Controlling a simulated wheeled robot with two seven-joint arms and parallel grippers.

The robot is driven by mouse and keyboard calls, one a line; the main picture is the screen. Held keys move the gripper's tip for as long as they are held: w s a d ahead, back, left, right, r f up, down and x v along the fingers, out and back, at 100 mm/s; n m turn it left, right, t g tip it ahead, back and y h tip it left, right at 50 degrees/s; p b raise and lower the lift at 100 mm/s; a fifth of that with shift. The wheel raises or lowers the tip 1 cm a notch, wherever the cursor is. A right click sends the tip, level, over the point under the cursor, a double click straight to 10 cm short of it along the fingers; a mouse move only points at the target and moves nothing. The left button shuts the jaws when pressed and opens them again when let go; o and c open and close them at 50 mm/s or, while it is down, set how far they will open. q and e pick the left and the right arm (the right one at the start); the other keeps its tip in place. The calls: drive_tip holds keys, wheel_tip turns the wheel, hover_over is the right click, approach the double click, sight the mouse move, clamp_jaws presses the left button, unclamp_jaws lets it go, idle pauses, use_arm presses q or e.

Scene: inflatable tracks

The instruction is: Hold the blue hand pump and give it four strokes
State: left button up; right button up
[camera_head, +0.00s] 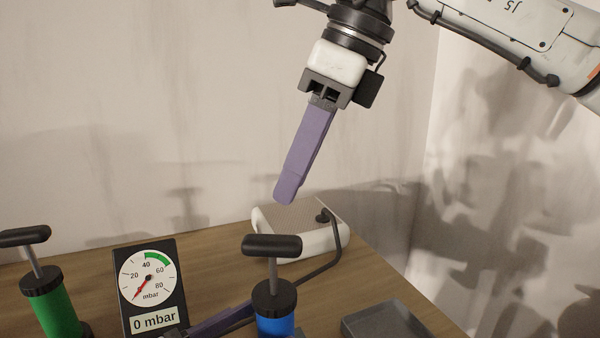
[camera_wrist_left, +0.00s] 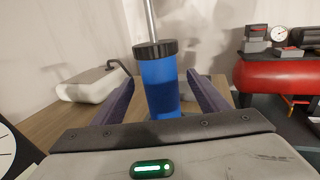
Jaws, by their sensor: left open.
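The blue hand pump (camera_head: 275,324) stands near the bottom middle of the head view, with a black cap, a grey rod and a black T-handle (camera_head: 272,245) raised above the cap. In the left wrist view the blue barrel (camera_wrist_left: 160,90) stands upright between the two purple fingers of my left gripper (camera_wrist_left: 160,84), which is open with a gap on each side. My right gripper (camera_head: 286,198) hangs above and behind the pump handle, apart from it. Its purple fingers overlap in this view, so its opening is unclear.
A gauge (camera_head: 149,287) reading 0 mbar stands left of the pump, with a green pump (camera_head: 56,309) beyond it. A white cushion-like block (camera_head: 300,235) with a dark hose lies behind, near the wall. A red tank (camera_wrist_left: 276,75) shows in the wrist view.

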sight(294, 307)
use_arm(q)
drive_tip(key=shift+w+d, duration=0.35)
drive_tip(key=shift+d, duration=0.1)
drive_tip(key=shift+x, duration=3.2)
use_arm(e)
drive_tip(key=shift+w+d, duration=0.1)
drive_tip(key=shift+d, duration=0.2)
use_arm(q)
drive_tip(key=c, duration=1.5)
